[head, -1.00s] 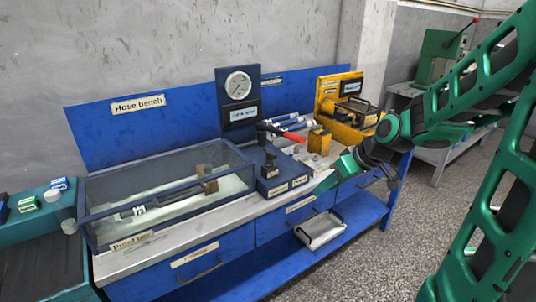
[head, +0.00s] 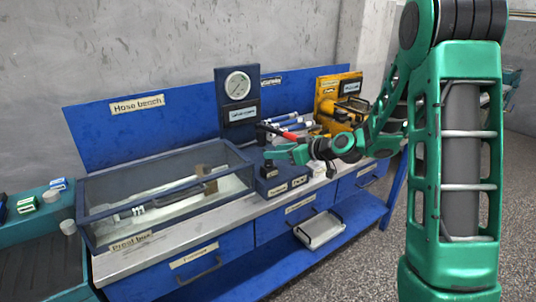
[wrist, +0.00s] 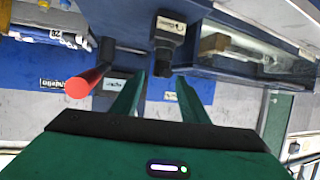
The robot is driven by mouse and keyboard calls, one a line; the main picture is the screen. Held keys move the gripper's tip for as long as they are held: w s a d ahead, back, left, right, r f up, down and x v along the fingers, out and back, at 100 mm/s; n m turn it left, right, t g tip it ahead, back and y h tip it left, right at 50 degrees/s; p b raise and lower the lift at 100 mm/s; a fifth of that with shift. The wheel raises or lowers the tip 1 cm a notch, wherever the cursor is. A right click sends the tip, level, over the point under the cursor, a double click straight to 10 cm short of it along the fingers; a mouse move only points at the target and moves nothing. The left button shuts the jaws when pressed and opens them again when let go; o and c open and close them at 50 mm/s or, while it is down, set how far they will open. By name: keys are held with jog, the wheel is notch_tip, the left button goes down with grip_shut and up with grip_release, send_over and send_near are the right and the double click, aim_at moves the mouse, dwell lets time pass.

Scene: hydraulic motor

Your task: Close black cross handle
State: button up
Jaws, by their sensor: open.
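The black handle (head: 268,165) stands on the small blue block (head: 282,182) at the front of the bench, beside a lever with a red grip. In the wrist view, which is upside down, the black handle (wrist: 163,62) shows between my fingertips in the picture. Its cross shape is not clear from here. My gripper (head: 271,153) is open and empty, close to the handle in the head view. The two green fingers of my gripper (wrist: 158,80) are spread apart in the wrist view. I cannot tell whether they touch the handle.
The red-grip lever (wrist: 82,82) is close to one finger in the wrist view. A glass-sided proof box (head: 165,200) stands left of the block. A gauge panel (head: 238,105) rises behind. A yellow fixture (head: 340,90) is at the right. Floor is free in front.

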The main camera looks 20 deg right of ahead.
jog(key=shift+x, duration=2.3)
jog(key=c, duration=1)
